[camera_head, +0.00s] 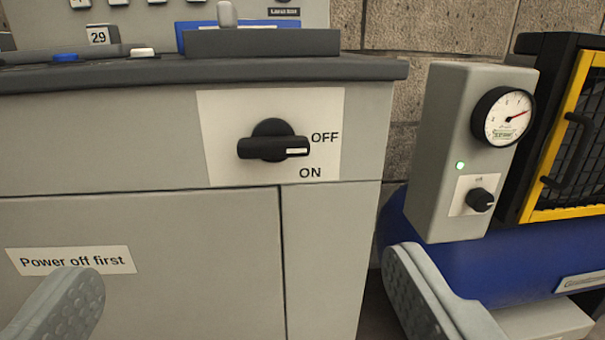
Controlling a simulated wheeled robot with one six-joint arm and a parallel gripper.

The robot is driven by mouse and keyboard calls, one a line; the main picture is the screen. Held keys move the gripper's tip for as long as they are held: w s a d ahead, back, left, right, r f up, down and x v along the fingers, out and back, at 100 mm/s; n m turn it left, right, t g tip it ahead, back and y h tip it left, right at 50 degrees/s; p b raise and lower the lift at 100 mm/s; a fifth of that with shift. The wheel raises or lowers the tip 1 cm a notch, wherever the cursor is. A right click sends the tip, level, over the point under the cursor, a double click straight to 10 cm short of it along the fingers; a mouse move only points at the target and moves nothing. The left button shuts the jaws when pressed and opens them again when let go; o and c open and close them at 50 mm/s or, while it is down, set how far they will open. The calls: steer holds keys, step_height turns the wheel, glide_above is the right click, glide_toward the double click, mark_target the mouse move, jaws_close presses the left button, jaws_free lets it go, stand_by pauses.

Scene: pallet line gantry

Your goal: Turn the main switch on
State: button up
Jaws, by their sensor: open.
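The main switch (274,143) is a black rotary handle on a white plate (222,115) on the front of a grey cabinet. The handle lies level, its white-marked end pointing right toward OFF. The word ON stands below it, to the lower right. My gripper (240,285) is open and empty. Its two grey fingers show at the lower left and lower right, wide apart. The switch is above and between them in the picture, and neither finger appears to touch it.
The console top (200,70) juts out above the switch. To the right stand a grey box (450,150) with a gauge, small knob and lit green lamp, a blue tank (480,262) and a yellow-framed guard (565,130).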

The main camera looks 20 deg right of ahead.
step_height(320, 180, down, 2)
steer(key=w+d, duration=0.1)
steer(key=w, duration=0.1)
glide_toward(273, 152)
steer(key=x, duration=0.9)
steer(key=shift+w+d, duration=0.1)
steer(key=shift+w, duration=0.1)
steer(key=c, duration=1)
